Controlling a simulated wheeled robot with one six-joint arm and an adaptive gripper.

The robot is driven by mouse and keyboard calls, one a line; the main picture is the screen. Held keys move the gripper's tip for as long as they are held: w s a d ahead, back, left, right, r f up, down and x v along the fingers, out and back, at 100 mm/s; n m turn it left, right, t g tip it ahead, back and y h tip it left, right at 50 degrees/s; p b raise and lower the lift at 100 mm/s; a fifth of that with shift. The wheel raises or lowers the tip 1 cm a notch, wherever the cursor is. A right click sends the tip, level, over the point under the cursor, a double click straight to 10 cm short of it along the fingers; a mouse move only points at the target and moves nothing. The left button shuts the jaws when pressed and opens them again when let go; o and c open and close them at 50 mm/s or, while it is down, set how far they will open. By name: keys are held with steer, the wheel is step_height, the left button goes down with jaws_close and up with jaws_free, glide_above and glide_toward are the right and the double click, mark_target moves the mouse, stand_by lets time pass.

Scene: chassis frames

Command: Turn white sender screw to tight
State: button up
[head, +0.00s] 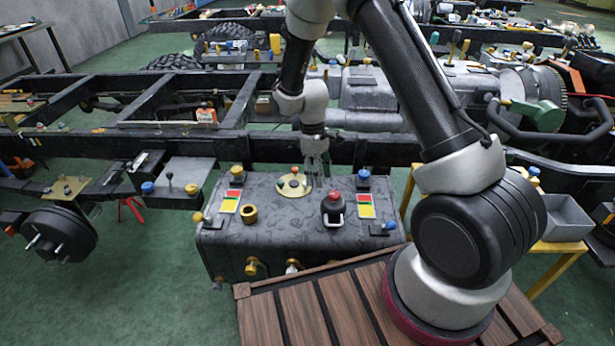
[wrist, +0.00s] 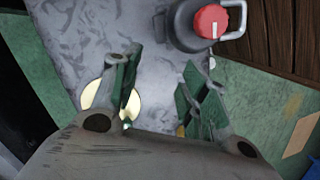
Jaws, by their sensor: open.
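A pale cream round plate (head: 284,188) lies on top of the grey tank (head: 265,215), with a small fitting at its middle; it is the likely sender. In the wrist view the cream plate (wrist: 95,92) is partly hidden behind the left finger. I cannot make out a screw on it. A small white-tipped fitting (head: 293,267) is on the tank's front face. My gripper (head: 318,178) points down over the tank top, just right of the plate. In the wrist view my gripper (wrist: 162,85) has its fingers apart, with nothing between them.
A dark canister with a red knob (head: 334,196) stands right of the plate, close to the gripper. Red, yellow and green cards (head: 228,201) flank the tank top. Blue- and yellow-knobbed levers ring the tank. A chassis rail runs behind it.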

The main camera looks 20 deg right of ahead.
mark_target(305, 186)
steer(key=w+n, duration=0.1)
steer(key=w, duration=0.1)
steer(key=w+a+f+n+t, duration=0.1)
steer(key=w, duration=0.2)
steer(key=w+t, duration=0.1)
steer(key=w, duration=0.2)
steer(key=shift+a+f+n+y, duration=0.2)
steer(key=shift+a+n+y, duration=0.1)
steer(key=shift+n, duration=0.1)
steer(key=shift+w+n, duration=0.35)
steer(key=shift+n, duration=0.15)
steer(key=shift+w+n, duration=0.1)
steer(key=shift+n, duration=0.2)
step_height(305, 186, down, 8)
steer(key=shift+r, duration=0.15)
jaws_close()
